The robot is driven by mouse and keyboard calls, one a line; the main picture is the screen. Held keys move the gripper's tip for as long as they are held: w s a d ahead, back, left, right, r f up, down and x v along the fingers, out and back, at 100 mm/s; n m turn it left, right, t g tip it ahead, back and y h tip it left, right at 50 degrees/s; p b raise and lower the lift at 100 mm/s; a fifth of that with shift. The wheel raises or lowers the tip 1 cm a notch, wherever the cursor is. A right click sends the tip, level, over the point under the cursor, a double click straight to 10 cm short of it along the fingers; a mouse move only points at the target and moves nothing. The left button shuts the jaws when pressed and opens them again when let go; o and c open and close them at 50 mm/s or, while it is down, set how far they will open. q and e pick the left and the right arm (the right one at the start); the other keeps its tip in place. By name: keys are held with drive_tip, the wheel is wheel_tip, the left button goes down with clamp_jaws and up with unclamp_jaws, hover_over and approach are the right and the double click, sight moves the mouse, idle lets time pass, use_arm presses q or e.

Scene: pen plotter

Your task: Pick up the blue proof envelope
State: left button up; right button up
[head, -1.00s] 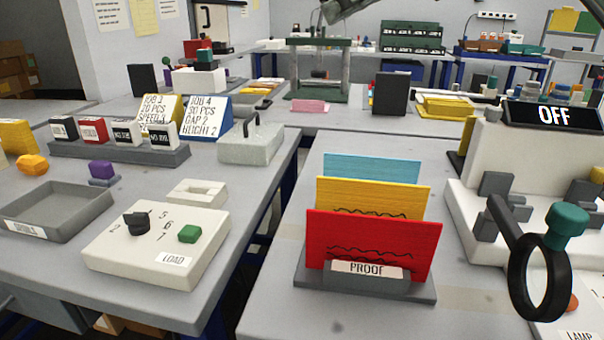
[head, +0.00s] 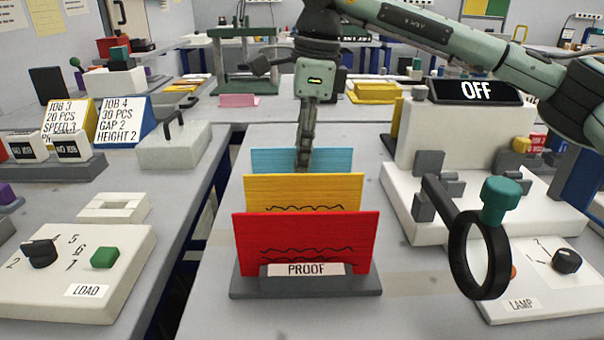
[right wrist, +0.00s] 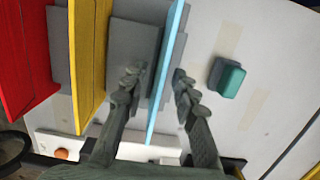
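The blue proof envelope (head: 330,160) stands upright at the back of the grey rack labelled PROOF (head: 305,285), behind a yellow envelope (head: 262,190) and a red one (head: 305,238). Its lower part is hidden in the head view. My right gripper (head: 304,162) reaches down over it from above. In the right wrist view the blue envelope (right wrist: 166,80) shows as a thin edge between the two spread fingers of my right gripper (right wrist: 160,80), with a gap on each side. The yellow envelope is beyond the left finger. My left gripper is out of view.
A white machine (head: 470,140) with an OFF display stands right of the rack, with a black ring and teal knob (head: 500,195) in front. A teal block (right wrist: 230,80) lies behind the rack in the wrist view. A gap separates the left table.

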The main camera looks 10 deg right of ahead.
drive_tip(key=shift+f, duration=0.1)
clamp_jaws()
idle(0.4)
